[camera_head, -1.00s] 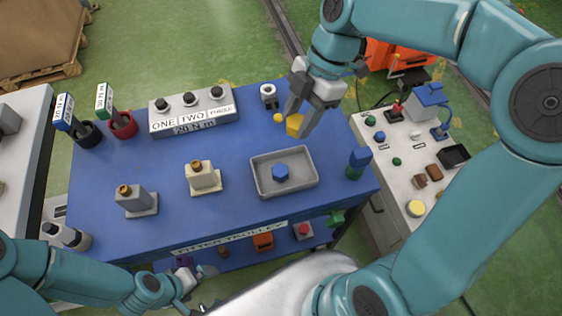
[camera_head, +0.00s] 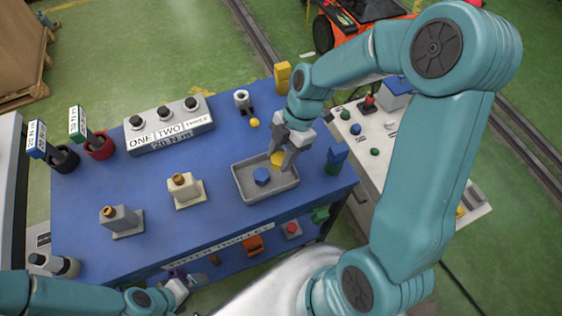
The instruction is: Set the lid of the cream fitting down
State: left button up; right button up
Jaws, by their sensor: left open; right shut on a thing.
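The cream fitting (camera_head: 184,192) stands on the blue trolley top (camera_head: 215,222), with a brass-coloured stub showing on top and no lid on it. My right gripper (camera_head: 281,161) is shut on a yellow six-sided cap (camera_head: 277,159), which looks to be the lid. It holds the cap over the back right part of the grey tray (camera_head: 240,188); I cannot tell whether the cap touches the tray. My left gripper (camera_head: 186,288) is open and empty near the trolley's front edge.
A grey fitting (camera_head: 120,220) stands left of the cream one. A labelled button box (camera_head: 170,130), a small yellow ball (camera_head: 254,123) and a yellow block (camera_head: 283,78) stand behind. A green and blue piece (camera_head: 335,160) is right of the tray. The front of the top is clear.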

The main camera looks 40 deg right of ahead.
notch_tip(320, 180, down, 4)
jog(key=shift+r, duration=0.15)
jog(key=shift+f, duration=0.45)
jog(key=shift+r, duration=0.1)
jog(key=o, duration=0.9)
